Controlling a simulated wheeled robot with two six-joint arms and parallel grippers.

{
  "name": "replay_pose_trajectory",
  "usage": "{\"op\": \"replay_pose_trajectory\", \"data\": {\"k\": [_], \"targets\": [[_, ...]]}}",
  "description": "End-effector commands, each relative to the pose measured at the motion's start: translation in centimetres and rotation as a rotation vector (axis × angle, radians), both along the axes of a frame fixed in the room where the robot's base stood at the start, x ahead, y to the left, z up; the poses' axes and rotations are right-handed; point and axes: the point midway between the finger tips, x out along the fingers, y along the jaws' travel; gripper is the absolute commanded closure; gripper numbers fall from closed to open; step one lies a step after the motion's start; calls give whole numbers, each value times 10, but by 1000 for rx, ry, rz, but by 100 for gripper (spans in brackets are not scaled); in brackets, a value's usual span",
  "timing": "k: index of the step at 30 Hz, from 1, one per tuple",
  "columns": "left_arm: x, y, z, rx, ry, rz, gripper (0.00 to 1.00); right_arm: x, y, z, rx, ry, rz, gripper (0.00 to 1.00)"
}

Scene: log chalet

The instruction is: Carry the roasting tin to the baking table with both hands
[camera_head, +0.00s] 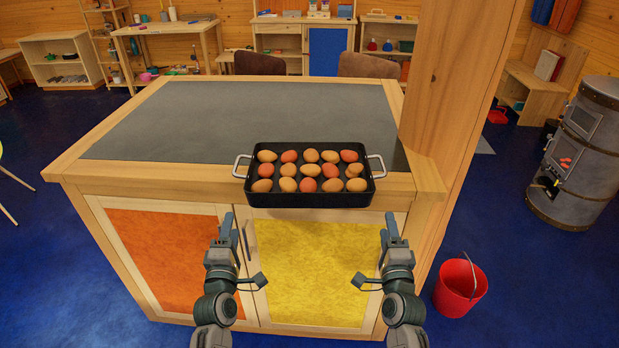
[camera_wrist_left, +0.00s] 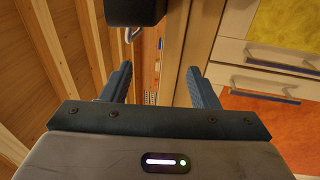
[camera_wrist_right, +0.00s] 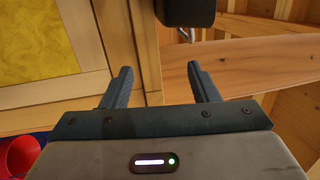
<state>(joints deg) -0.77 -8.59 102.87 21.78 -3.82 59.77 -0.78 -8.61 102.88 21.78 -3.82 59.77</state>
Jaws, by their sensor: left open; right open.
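The black roasting tin (camera_head: 310,199) sits level at the near edge of the island counter, filled with several brown and reddish eggs (camera_head: 310,170). Its metal handles stick out at the left (camera_head: 241,166) and right (camera_head: 376,166). My left gripper (camera_head: 246,252) is open and empty, below and in front of the left handle. My right gripper (camera_head: 374,252) is open and empty, below and in front of the right handle. Each wrist view shows a tin end and a handle, in the left (camera_wrist_left: 133,34) and right (camera_wrist_right: 187,35), beyond the open fingers. I cannot tell which table is the baking table.
The island counter (camera_head: 240,110) has a clear dark top, with orange and yellow doors below. A wooden post (camera_head: 455,90) rises close to the tin's right. A red bucket (camera_head: 460,288) stands on the floor at right, and a stove (camera_head: 580,150) further right. Chairs (camera_head: 260,63) stand behind the island.

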Motion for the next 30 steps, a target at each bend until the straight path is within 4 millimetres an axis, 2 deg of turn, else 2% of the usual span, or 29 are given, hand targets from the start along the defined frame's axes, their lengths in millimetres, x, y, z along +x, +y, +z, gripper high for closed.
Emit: {"op": "replay_pose_trajectory", "data": {"k": [12, 17, 21, 30], "targets": [[69, 0, 11, 3, -1, 0, 45, 69, 0, 11, -3, -1, 0, 45], [90, 0, 14, 1, -1, 0, 45, 90, 0, 14, -2, -1, 0, 45], [89, -12, 13, -2, 1, 0, 45, 89, 12, 13, 2, 1, 0, 45], [89, -15, 14, 0, 0, 0, 45, 89, 15, 13, 0, 0, 0, 45]]}}
